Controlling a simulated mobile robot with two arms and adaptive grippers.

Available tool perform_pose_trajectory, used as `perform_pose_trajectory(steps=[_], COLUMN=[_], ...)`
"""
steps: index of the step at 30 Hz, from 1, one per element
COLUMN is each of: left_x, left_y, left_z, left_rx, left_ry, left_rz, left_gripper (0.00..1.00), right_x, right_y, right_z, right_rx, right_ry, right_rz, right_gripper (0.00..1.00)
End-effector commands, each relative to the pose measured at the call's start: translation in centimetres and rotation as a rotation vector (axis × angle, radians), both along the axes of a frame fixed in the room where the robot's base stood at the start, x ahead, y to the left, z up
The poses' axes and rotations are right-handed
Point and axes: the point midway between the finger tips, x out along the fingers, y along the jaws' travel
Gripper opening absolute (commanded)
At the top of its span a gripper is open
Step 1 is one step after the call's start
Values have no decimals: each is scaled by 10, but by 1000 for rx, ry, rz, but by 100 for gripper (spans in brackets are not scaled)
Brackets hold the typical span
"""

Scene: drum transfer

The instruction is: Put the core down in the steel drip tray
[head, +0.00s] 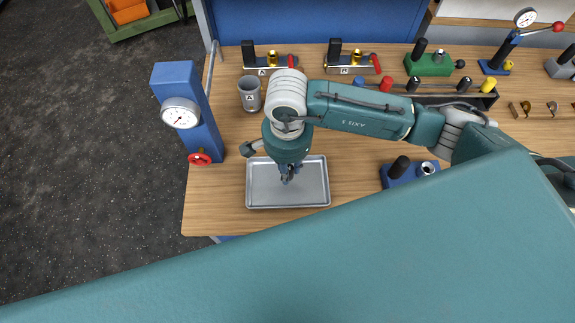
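The steel drip tray (318,197) lies on the wooden bench near its front left corner, a shallow grey rectangle with a raised rim. My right gripper (287,180) comes in from the right and points down over the middle of the tray. Its fingers are small and dark here, so I cannot tell whether they are open or shut. I cannot make out the core; the wrist hides the area around the fingertips from above. I also cannot tell the height of the fingertips above the tray floor. My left gripper is not in view.
A blue post with a gauge (180,114) and red handwheel (199,158) stands left of the tray. A grey cup marked A (250,94) stands behind. A blue block with a black knob (398,171) is to the right. Several fixtures line the back.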

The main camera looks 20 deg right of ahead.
Motion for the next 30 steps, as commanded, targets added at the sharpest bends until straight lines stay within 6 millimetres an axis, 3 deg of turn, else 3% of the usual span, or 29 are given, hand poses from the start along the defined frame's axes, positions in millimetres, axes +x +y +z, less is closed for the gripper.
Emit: perform_pose_trajectory(steps=[10, 11, 13, 26, 30], left_x=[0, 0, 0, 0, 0], left_y=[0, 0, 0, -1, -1], left_z=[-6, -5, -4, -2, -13], left_rx=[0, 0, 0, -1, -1], left_ry=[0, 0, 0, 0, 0], left_rz=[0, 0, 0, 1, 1], left_gripper=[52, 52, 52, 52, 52], right_x=[0, 0, 0, 1, 2], right_y=[0, 0, 0, 1, 1], right_z=[-4, -3, -3, 4, 27], right_rx=[1, 1, 1, 3, 2], right_ry=[0, 0, 0, -3, -8], right_rz=[0, 0, 0, 0, 2], right_gripper=[0, 28, 42, 43, 43])
